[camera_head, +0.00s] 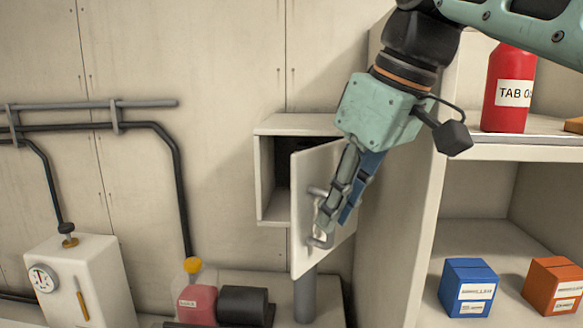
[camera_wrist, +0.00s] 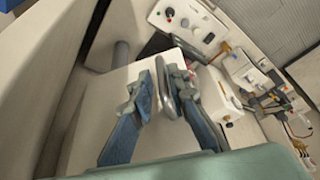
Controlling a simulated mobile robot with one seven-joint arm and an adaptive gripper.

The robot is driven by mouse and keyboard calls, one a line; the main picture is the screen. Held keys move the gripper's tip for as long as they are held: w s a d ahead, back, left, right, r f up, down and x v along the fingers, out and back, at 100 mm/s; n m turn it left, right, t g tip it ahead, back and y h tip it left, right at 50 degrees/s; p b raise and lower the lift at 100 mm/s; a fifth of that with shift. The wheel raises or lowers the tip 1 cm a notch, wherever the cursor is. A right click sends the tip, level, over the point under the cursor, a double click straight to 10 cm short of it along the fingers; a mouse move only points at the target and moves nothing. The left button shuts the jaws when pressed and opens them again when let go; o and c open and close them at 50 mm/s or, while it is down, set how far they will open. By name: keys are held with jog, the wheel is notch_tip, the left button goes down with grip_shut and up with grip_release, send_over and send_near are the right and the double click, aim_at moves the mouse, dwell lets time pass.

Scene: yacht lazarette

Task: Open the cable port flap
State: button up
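The cable port flap (camera_head: 306,232) is a pale panel with a metal bar handle (camera_head: 326,238). It stands swung partly out from a small wall box (camera_head: 272,185), whose dark inside shows on the left. In the wrist view the flap (camera_wrist: 97,105) fills the middle, with its handle (camera_wrist: 168,92) standing up from it. My gripper (camera_head: 337,218) is at the handle, in front of the flap. In the wrist view my gripper (camera_wrist: 168,82) has its fingers apart, with the handle between them and a gap visible. Firm contact cannot be made out.
A shelf unit (camera_head: 395,190) stands close on the right, holding a red bottle (camera_head: 507,90), a blue box (camera_head: 469,287) and an orange box (camera_head: 553,286). Pipes (camera_head: 90,105) run along the wall. A white gauge unit (camera_head: 85,285) and pump (camera_head: 243,305) sit lower left.

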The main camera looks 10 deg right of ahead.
jog(key=v, duration=1)
jog(key=shift+r, duration=0.2)
